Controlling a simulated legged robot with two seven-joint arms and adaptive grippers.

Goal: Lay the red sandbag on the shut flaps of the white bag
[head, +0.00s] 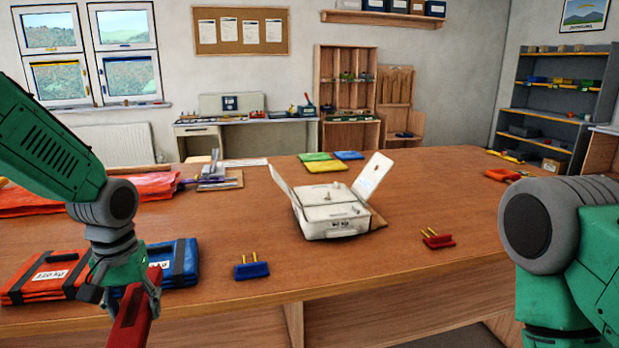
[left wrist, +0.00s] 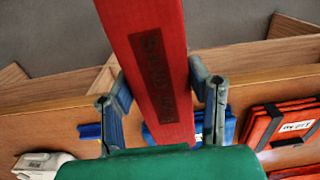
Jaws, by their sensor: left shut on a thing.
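The red sandbag (head: 133,328) is in my left gripper (head: 122,288), in front of the table's near left edge. In the left wrist view the sandbag (left wrist: 158,75) is long and flat with dark lettering, and the two fingers of my left gripper (left wrist: 160,88) are shut on its sides. The white bag (head: 333,220) stands mid-table, to the right of the gripper and apart from it. One flap (head: 284,191) stands up at its left and another (head: 371,179) at its right. Of my right arm only upper links show; its gripper is out of view.
Orange (head: 45,278) and blue (head: 180,262) packs lie at the table's near left, right behind my left gripper. A blue pegged block (head: 251,270) and a red pegged block (head: 438,241) lie near the front. Coloured pads (head: 325,166) lie behind the white bag.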

